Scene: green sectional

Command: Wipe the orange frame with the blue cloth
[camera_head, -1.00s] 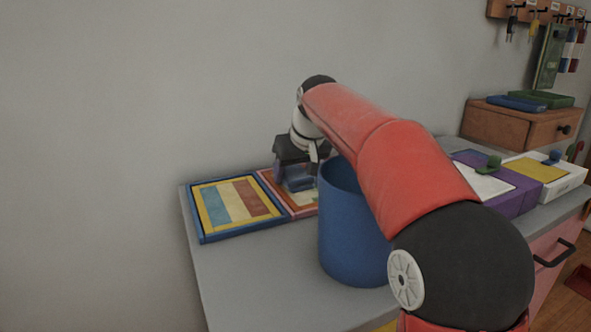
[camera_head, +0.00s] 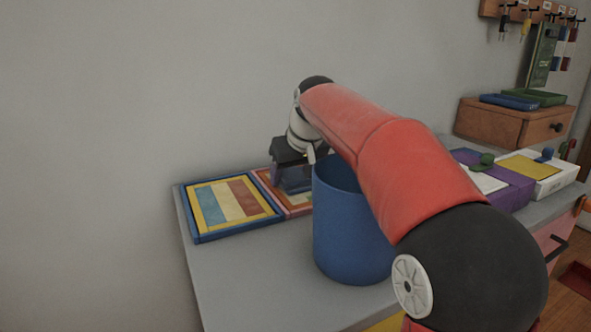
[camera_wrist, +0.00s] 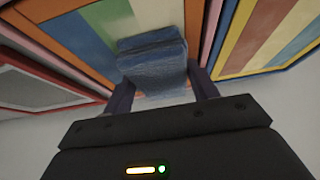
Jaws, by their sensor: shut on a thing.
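My gripper (camera_wrist: 160,88) is shut on the blue cloth (camera_wrist: 153,58), a folded pad between its two dark fingers. The blue bin partly hides the frame's right side.
A blue-edged frame with striped panel (camera_head: 229,207) lies directly left of the orange one. A tall blue bin (camera_head: 345,235) stands in front, under my arm. Purple (camera_head: 510,186) and white (camera_head: 550,183) boxes and a wooden drawer unit (camera_head: 495,122) stand right. The grey top's front left is clear.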

